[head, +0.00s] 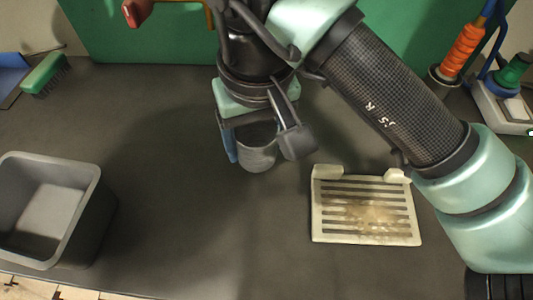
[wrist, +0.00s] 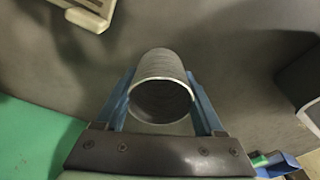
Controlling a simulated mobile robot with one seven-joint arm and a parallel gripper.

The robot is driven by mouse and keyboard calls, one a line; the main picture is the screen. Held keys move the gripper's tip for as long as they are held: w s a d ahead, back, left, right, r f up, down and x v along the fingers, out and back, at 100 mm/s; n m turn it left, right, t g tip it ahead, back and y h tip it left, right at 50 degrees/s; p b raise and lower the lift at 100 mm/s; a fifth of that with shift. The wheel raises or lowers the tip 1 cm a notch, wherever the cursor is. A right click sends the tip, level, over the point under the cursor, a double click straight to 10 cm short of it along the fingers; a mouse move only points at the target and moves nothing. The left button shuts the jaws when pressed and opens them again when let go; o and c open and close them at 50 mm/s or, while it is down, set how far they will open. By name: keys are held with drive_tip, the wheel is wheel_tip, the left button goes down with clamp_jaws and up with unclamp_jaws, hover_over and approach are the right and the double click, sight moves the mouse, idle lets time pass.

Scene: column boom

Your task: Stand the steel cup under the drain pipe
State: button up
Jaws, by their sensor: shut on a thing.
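My gripper (head: 263,146) is shut on the steel cup (head: 257,157), just left of the upper middle of the head view. One finger lies on each side of the cup. In the wrist view the cup (wrist: 162,65) sits between the two blue fingers of my gripper (wrist: 161,100), its round open mouth towards the camera. The cup looks roughly upright in the head view. Whether its base touches the worktop is unclear. A brass-coloured pipe with a red part (head: 138,11) is cut off by the top edge; I cannot tell whether it is the drain pipe.
A stained, slotted cream tray (head: 317,225) lies right of the cup. A grey open bin (head: 85,190) stands at the left. A green brush (head: 46,73) lies at the back left; spools (head: 460,52) stand at the back right. The worktop (head: 215,230) between bin and tray is clear.

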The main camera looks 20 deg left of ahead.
sight(258, 160)
drive_tip(key=shift+f, duration=2.5)
drive_tip(key=shift+w+f+b, duration=0.1)
drive_tip(key=shift+f+b, duration=0.1)
drive_tip(key=shift+b, duration=0.3)
drive_tip(key=o, duration=1.4)
drive_tip(key=shift+r, duration=0.2)
